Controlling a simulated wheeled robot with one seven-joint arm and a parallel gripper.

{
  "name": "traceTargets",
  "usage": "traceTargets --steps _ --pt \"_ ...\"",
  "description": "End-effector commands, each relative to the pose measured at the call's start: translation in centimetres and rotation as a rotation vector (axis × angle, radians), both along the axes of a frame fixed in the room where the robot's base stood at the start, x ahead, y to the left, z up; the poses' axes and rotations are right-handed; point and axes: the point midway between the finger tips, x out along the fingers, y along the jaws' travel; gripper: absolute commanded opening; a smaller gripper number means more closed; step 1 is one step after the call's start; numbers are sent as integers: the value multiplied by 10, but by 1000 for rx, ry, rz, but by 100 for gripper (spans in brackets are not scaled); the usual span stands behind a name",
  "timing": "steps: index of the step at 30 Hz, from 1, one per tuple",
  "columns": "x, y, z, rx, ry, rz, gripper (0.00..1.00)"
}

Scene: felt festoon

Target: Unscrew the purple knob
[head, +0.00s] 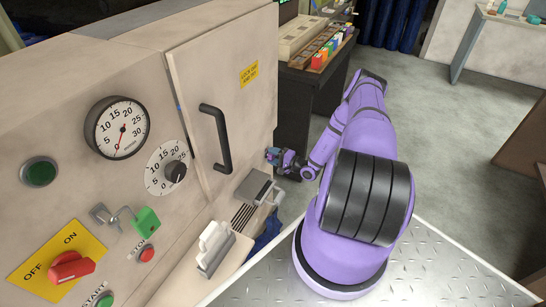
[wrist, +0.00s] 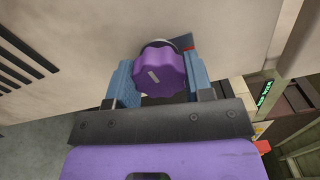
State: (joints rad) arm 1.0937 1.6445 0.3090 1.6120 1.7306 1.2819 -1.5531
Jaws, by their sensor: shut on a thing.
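The purple knob (wrist: 159,76) is lobed, with a pale mark on its face, and sits against the beige cabinet wall in the wrist view. My gripper (wrist: 160,82) has its blue fingers on both sides of the knob and is shut on it. In the head view my gripper (head: 273,156) is at the cabinet's right edge, beside the door. The knob itself is hard to make out there. Whether it has turned on its thread cannot be told.
The beige cabinet door has a black handle (head: 217,138) left of my gripper. A grey box (head: 255,187) and dark vent slots (head: 243,215) are below. A dark bench (head: 308,91) with coloured blocks stands behind. The floor to the right is open.

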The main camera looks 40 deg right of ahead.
Motion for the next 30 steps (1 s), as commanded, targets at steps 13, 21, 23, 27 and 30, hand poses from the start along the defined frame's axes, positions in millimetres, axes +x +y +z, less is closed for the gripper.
traceTargets --steps 13,21,23,27,30 --pt "-1 0 -1 -21 -5 -1 24" --pt "-1 0 -1 -20 -5 -1 73" --pt "-1 0 -1 -20 -6 0 73" --pt "-1 0 0 -20 -6 0 73" --pt "-5 -2 -1 -20 -6 -1 73"
